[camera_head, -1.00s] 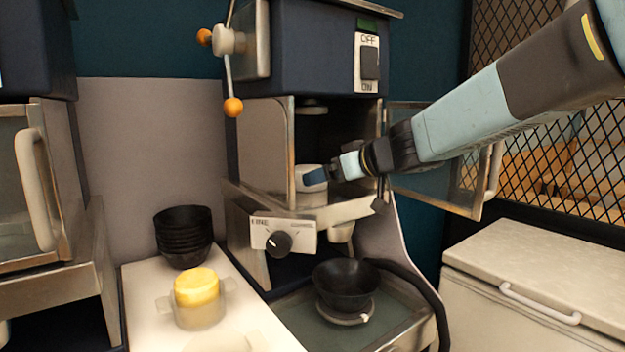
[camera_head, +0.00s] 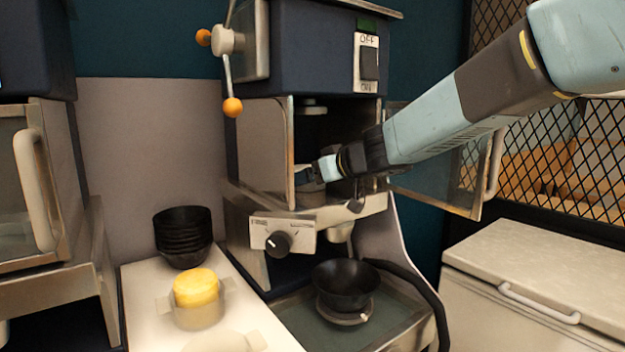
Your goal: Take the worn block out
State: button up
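The machine (camera_head: 320,45) has an open chamber in its middle. My gripper (camera_head: 307,171) reaches into this chamber from the right, over a dark grey round seat (camera_head: 310,196). A small pale edge shows at the fingertips; it may be part of the worn block, but the chamber's left wall and my gripper hide most of it. Whether the fingers are closed on it cannot be seen. A yellow round block (camera_head: 196,287) sits in a pale holder (camera_head: 198,315) on the white counter at lower left.
The chamber's glass door (camera_head: 450,180) stands open to the right, behind my arm. A black bowl (camera_head: 346,285) stands below the machine's spout. Stacked black bowls (camera_head: 183,237) stand on the counter (camera_head: 140,300). A white chest (camera_head: 540,280) is at the right.

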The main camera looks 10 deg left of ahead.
jog(key=c, duration=0.4)
jog(key=shift+c, duration=0.2)
jog(key=shift+s+d+r, duration=0.1)
jog(key=shift+d+r, duration=0.05)
jog(key=shift+r, duration=0.35)
jog(key=shift+c, duration=1.4)
notch_tip(320, 180, up, 6)
jog(key=shift+r, duration=0.1)
jog(key=s+d, duration=0.4)
jog(key=d, duration=0.1)
jog(key=s+d, duration=0.4)
jog(key=d, duration=0.1)
jog(key=s+d, duration=0.4)
jog(key=d, duration=0.1)
jog(key=shift+s, duration=0.4)
